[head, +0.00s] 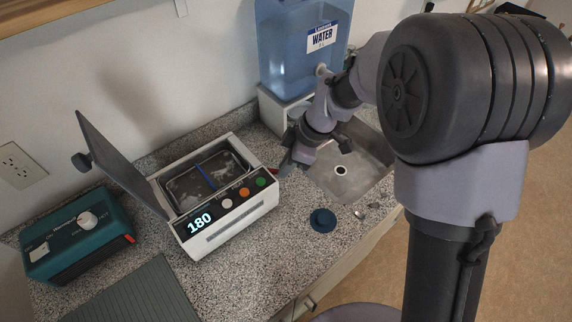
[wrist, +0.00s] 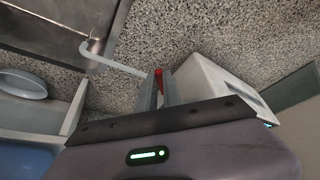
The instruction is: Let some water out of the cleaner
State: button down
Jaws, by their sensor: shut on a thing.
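The cleaner (head: 228,222) is a white box on the counter with its grey lid (head: 118,160) raised, a lit display reading 180 and white, orange and green buttons. Its open tank (head: 205,182) shows what looks like liquid, with a blue bar across it; the level is hard to tell. A small red part, likely the drain valve handle, shows at the cleaner's side in the wrist view (wrist: 159,73). My gripper (wrist: 159,88) is shut on this red part; in the head view my gripper (head: 287,165) is at the cleaner's right side. No flowing water is visible.
A metal sink (head: 375,176) lies right of my gripper. A blue water jug (head: 290,60) stands on a white stand behind. A teal box (head: 80,238) and a ribbed mat (head: 135,298) are at the left. A dark blue round piece (head: 322,220) lies in front.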

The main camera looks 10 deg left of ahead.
jog(key=shift+b, duration=0.35)
jog(key=shift+s+f+m+t+b, duration=0.15)
jog(key=shift+s+m+t+b, duration=0.15)
jog(key=shift+m+b, duration=0.45)
jog(key=shift+s+m+t+b, duration=0.3)
jog(key=shift+m+b, duration=0.35)
jog(key=shift+b, duration=0.1)
jog(key=m, duration=0.1)
jog(key=s+m+t+b, duration=0.1)
jog(key=shift+a+m, duration=0.25)
jog(key=shift+m, duration=0.15)
jog(key=shift+s+a+r+m+t+h, duration=0.2)
jog(key=shift+s+m+t+h, duration=0.1)
jog(key=shift+m, duration=0.5)
jog(key=c, duration=1.5)
grip_release()
jog(key=shift+d, duration=0.1)
